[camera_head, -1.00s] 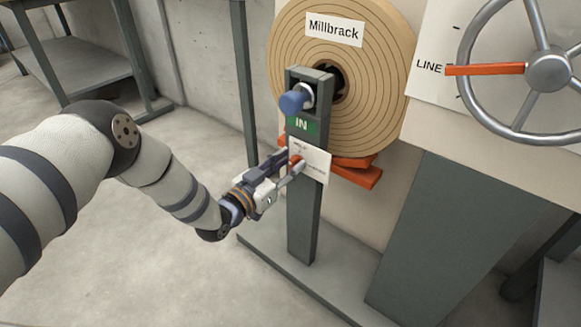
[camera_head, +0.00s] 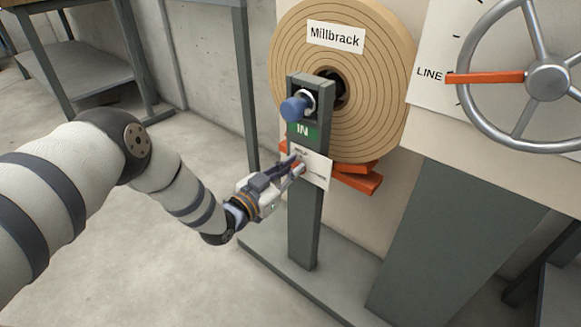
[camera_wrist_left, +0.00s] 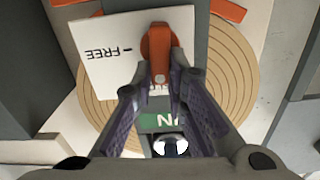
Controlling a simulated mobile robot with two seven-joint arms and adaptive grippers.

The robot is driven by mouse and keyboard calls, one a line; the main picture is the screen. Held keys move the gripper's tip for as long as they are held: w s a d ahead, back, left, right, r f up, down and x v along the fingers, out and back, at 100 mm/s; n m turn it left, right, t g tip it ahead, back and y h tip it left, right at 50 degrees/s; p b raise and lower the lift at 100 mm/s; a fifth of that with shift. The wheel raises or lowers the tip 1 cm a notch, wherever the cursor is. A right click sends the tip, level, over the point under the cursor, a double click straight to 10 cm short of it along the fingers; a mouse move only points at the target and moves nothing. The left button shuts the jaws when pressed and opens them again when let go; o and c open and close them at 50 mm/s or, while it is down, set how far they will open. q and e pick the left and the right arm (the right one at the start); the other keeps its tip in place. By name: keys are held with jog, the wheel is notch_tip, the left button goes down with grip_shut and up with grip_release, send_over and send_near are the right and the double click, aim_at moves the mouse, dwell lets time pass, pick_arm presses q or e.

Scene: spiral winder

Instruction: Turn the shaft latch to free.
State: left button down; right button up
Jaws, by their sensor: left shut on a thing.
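The shaft latch is an orange handle (camera_wrist_left: 158,48) on a white label plate (camera_wrist_left: 105,60) marked FREE, which appears upside down in the left wrist view. In the head view the plate (camera_head: 318,172) is on the dark post below the green IN sign (camera_head: 302,131), and only a little orange of the latch shows. My left gripper (camera_head: 292,168) is at the plate. In the left wrist view its fingertips (camera_wrist_left: 159,78) are shut on the latch, one on each side. The latch does not point at the FREE mark. The fingers hide part of the plate's lettering.
A large tan roll labelled Millbrack (camera_head: 392,75) is behind the post (camera_head: 305,225). A blue knob (camera_head: 294,107) sticks out above the IN sign. A handwheel (camera_head: 548,75) with an orange LINE pointer is at the right.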

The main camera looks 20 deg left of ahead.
pick_arm(q)
jog(key=m+p, duration=0.1)
jog(key=m, duration=0.3)
jog(key=shift+s+d+p, duration=0.15)
jog(key=shift+d+p, duration=0.2)
jog(key=shift+d, duration=0.05)
jog(key=m, duration=0.2)
jog(key=m+p, duration=0.1)
jog(key=m, duration=0.1)
jog(key=shift+d+f, duration=0.25)
jog(key=m, duration=0.4)
jog(key=shift+s+d+f, duration=0.15)
jog(key=shift+f, duration=0.2)
jog(key=shift+f+m, duration=0.2)
jog(key=shift+m, duration=0.95)
jog(key=shift+f+m, duration=0.2)
jog(key=shift+m, duration=0.95)
jog(key=c, duration=1.6)
grip_release()
